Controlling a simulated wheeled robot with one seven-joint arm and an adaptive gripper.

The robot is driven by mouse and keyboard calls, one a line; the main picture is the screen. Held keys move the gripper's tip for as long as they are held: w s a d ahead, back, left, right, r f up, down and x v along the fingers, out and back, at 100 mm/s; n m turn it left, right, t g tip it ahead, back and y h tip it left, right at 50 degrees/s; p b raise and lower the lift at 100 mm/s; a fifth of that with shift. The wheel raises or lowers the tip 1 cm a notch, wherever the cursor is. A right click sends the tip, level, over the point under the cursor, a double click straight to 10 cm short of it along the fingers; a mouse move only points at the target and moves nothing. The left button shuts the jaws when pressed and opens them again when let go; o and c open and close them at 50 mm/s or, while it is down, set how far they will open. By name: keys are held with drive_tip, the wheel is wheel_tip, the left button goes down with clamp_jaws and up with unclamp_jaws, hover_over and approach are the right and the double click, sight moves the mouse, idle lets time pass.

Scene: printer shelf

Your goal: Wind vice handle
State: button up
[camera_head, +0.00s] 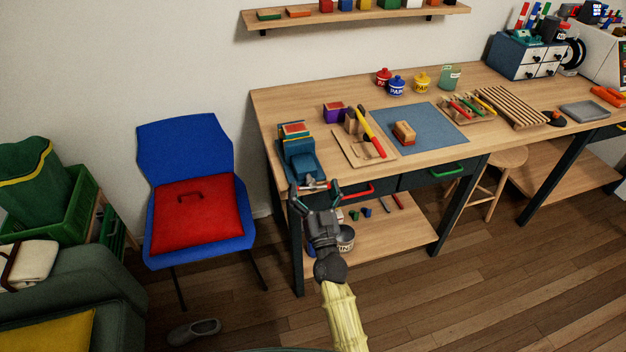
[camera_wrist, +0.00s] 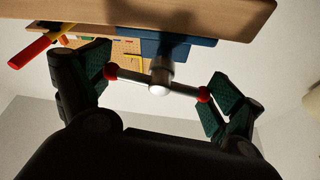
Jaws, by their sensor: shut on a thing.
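The blue vice (camera_head: 301,165) is mounted at the left end of the wooden workbench. Its handle (camera_wrist: 138,78) is a thin metal bar with a red knob at each end, passing through a round metal screw head (camera_wrist: 160,84). My gripper (camera_head: 314,188) is at the front of the vice. In the wrist view, my gripper's (camera_wrist: 157,83) green-padded fingers are shut on the handle, one at each red knob. The bar is slightly tilted, lower at the right in that view. The vice body is mostly cut off by the bench edge in the wrist view.
The workbench (camera_head: 285,95) holds a wooden board (camera_head: 350,150) with a red-and-yellow tool (camera_head: 369,133), and a blue mat (camera_head: 440,137). A blue chair (camera_head: 185,148) with a red cushion stands to the left. A lower shelf (camera_head: 395,232) and drawers are below.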

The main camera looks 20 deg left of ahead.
drive_tip(key=shift+r+m+t+h+p, duration=0.15)
drive_tip(key=shift+m+h+p, duration=0.25)
drive_tip(key=shift+m, duration=0.4)
drive_tip(key=shift+m+t+h+p, duration=0.15)
drive_tip(key=shift+m+h+p, duration=0.25)
drive_tip(key=shift+m, duration=0.4)
drive_tip(key=shift+m, duration=0.5)
drive_tip(key=o, duration=0.7)
drive_tip(key=shift+f, duration=0.2)
drive_tip(key=v, duration=1.2)
drive_tip(key=shift+s+r, duration=0.1)
